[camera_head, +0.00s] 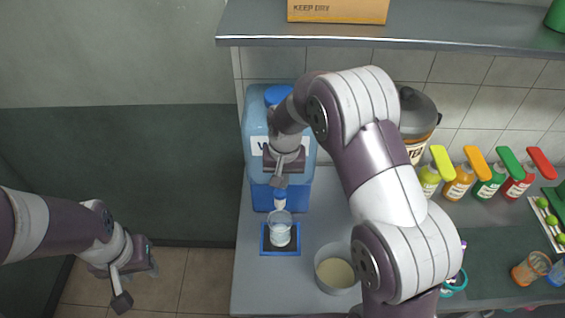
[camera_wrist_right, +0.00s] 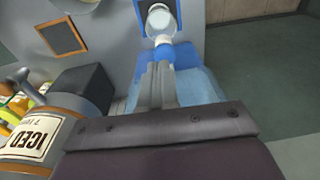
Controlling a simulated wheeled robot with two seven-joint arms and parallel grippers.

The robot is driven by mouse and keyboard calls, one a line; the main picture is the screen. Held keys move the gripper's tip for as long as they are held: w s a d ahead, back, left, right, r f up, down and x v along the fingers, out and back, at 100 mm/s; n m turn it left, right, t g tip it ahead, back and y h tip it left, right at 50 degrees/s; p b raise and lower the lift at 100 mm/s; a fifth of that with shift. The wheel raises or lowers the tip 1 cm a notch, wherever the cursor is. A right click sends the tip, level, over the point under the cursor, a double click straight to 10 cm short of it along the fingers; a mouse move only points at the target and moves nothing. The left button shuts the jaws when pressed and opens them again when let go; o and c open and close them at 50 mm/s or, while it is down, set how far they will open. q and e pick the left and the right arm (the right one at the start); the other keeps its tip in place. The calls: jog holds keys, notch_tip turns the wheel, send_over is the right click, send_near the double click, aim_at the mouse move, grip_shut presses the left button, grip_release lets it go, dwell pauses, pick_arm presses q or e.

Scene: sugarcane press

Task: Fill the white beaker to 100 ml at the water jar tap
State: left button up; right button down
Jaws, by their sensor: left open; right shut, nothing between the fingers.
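The blue water jar (camera_head: 257,128) stands on the counter against the tiled wall, with its blue-and-white tap (camera_head: 280,199) at the front. The clear-white beaker (camera_head: 279,234) stands upright below the tap on a dark mat with a blue rim (camera_head: 265,253). Its water level is too small to read. My right gripper (camera_head: 280,182) is shut and empty, its fingertips just above the tap; contact cannot be told. In the right wrist view the shut fingers (camera_wrist_right: 161,66) point at the tap (camera_wrist_right: 163,40), with the beaker (camera_wrist_right: 160,18) beyond. My left gripper (camera_head: 136,286) is open and empty, left of the counter.
A metal pot (camera_head: 337,275) with pale contents stands right of the beaker. An iced tea dispenser (camera_wrist_right: 45,130) stands beside the jar. Several coloured bottles (camera_head: 460,184) line the wall at right. A shelf (camera_head: 400,34) overhangs the counter. My right arm hides part of the counter.

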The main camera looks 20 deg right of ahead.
pick_arm(q)
notch_tip(320, 180, down, 2)
jog(key=shift+f+b, duration=0.15)
jog(key=shift+b, duration=0.6)
pick_arm(e)
notch_tip(320, 180, up, 7)
pick_arm(q)
jog(key=shift+w, duration=0.15)
pick_arm(e)
jog(key=shift+f, duration=0.15)
